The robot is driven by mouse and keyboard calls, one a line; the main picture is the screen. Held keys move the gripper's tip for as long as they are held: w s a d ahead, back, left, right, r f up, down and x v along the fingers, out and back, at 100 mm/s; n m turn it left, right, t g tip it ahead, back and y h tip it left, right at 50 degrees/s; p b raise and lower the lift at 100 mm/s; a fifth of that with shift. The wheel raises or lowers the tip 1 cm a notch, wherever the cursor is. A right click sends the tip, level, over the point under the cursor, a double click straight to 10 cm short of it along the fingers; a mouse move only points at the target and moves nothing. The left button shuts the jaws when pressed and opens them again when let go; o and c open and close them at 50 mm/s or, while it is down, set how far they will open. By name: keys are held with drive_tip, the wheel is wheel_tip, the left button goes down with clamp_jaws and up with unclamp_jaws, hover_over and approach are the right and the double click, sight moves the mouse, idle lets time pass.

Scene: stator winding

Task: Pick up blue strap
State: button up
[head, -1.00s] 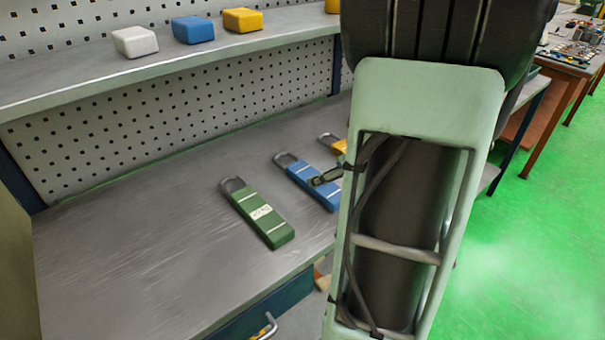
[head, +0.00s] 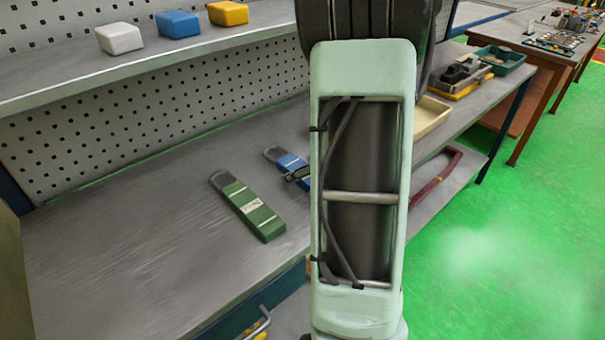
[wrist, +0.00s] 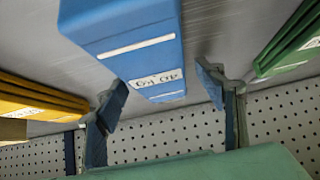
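The blue strap (head: 290,162) lies on the grey workbench, partly hidden by my arm in the head view. It has a grey loop at its far end and pale stripes. In the wrist view the blue strap (wrist: 125,38) fills the top middle, with a white lettered label. My gripper (wrist: 163,90) is open, its two fingers apart on either side of the labelled part. I cannot tell whether either finger touches it. In the head view only a dark bit of my gripper (head: 298,175) shows, over the strap.
A green strap (head: 248,208) lies left of the blue one; a yellow strap (wrist: 40,100) shows in the wrist view. A shelf (head: 60,66) above carries white, blue and yellow blocks. A perforated panel (head: 120,130) backs the bench (head: 120,235). The bench's left part is clear.

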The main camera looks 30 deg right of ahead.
drive_tip(key=c, duration=1.5)
drive_tip(key=shift+c, duration=0.4)
drive_tip(key=shift+r, duration=0.2)
